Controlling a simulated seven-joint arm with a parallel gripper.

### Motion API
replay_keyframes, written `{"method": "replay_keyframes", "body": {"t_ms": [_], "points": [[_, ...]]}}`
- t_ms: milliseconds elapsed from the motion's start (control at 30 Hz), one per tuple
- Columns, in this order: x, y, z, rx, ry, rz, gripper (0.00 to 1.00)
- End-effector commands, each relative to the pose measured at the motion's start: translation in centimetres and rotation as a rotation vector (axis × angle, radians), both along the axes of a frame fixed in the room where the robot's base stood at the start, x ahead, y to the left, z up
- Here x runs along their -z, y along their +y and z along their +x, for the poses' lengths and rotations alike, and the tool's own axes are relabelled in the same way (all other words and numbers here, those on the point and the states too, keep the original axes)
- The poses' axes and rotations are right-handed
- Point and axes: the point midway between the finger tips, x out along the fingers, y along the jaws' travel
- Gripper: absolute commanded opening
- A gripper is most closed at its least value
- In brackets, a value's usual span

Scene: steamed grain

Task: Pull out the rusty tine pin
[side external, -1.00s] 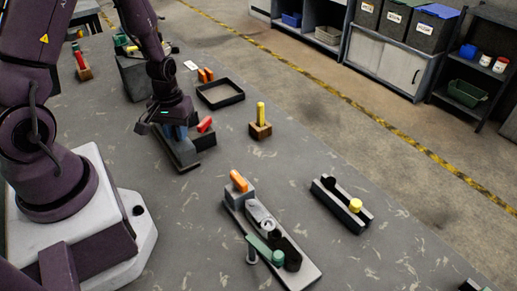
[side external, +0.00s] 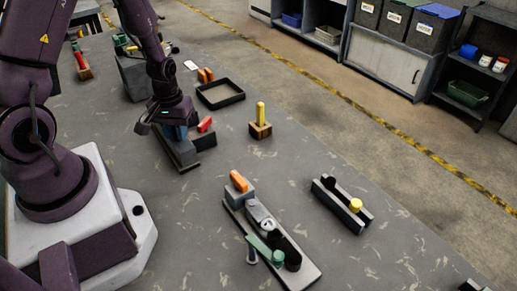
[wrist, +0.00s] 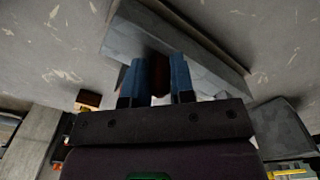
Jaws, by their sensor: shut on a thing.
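My gripper (side external: 178,133) points down over a long grey block (side external: 178,156) on the bench. In the wrist view its two blue fingers (wrist: 166,78) stand on either side of a narrow rusty brown piece (wrist: 161,86), which looks like the tine pin. The gripper is shut on it. Most of the pin is hidden between the fingers, so its lower end and how deep it sits cannot be seen. The grey block also shows in the wrist view (wrist: 210,62), just past the fingertips.
A dark block with a red piece (side external: 205,124) stands close right of my gripper. A grey fixture with an orange handle (side external: 239,181) is nearer the camera. Bare bench lies between.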

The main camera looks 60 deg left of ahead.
Motion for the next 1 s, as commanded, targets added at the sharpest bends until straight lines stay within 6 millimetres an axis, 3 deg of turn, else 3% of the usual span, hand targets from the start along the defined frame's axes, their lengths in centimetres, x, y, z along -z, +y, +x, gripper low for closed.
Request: {"method": "replay_keyframes", "body": {"t_ms": [500, 1000], "points": [[-0.1, 0.0, 0.0, 0.0, -0.001, 0.001, 0.0], [-2.0, 0.0, 0.0, 0.0, -0.001, 0.001, 0.0]]}}
